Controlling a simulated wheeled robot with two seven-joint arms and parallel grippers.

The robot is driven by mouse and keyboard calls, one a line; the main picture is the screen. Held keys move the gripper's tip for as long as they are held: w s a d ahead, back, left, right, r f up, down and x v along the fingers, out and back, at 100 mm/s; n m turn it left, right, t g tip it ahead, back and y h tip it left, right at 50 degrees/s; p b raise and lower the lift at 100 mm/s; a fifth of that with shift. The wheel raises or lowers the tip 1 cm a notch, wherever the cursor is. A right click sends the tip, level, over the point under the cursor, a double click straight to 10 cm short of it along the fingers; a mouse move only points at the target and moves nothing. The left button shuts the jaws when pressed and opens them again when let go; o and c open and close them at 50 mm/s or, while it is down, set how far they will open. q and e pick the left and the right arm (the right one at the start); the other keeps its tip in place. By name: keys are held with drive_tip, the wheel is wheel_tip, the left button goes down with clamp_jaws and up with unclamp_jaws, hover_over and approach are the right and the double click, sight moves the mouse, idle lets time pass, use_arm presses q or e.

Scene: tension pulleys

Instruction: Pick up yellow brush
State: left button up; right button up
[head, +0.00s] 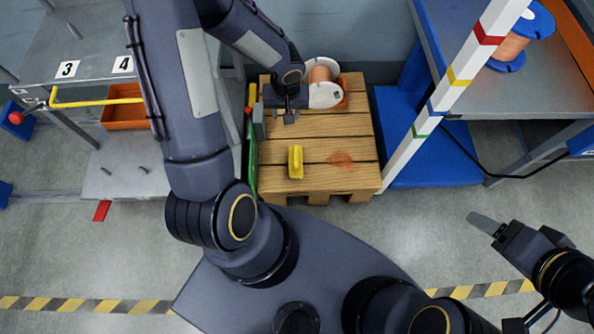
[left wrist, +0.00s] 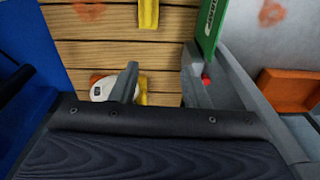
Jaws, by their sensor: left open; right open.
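A yellow brush (head: 295,162) lies on the wooden pallet (head: 325,180), near its front edge; part of it shows at the top of the left wrist view (left wrist: 148,12). My left gripper (head: 275,119) is open over the pallet's left back part, behind the brush and apart from it. In the left wrist view its two fingers (left wrist: 163,88) stand wide apart. A second yellow piece (left wrist: 143,90) shows between them, close to one finger; I cannot tell what it is. My right gripper (head: 486,222) is open and empty over the floor at right.
A white spool with orange winding (head: 322,84) stands at the pallet's back. A green board (head: 253,160) edges its left side. A striped post (head: 448,95) and blue base (head: 430,165) stand at right. An orange bin (head: 122,117) sits at left. The pallet's front right is clear.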

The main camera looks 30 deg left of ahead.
use_arm(q)
drive_tip(key=b, duration=0.4)
hover_over(296, 156)
drive_tip(key=shift+n+g+h, duration=0.3)
drive_tip(key=shift+g+h, duration=0.1)
drive_tip(key=f, duration=1.8)
drive_tip(key=shift+s+d, duration=0.2)
drive_tip(key=shift+d, duration=0.15)
drive_tip(key=f+b, duration=0.1)
drive_tip(key=f, duration=0.1)
drive_tip(key=f+b, duration=0.1)
drive_tip(key=f, duration=0.1)
drive_tip(key=f+b, duration=0.1)
drive_tip(key=f, duration=0.2)
drive_tip(key=shift+w+a, duration=0.15)
drive_tip(key=shift+a, duration=0.25)
drive_tip(key=shift+r, duration=0.1)
use_arm(e)
wheel_tip(296, 156, down, 9)
use_arm(q)
clamp_jaws()
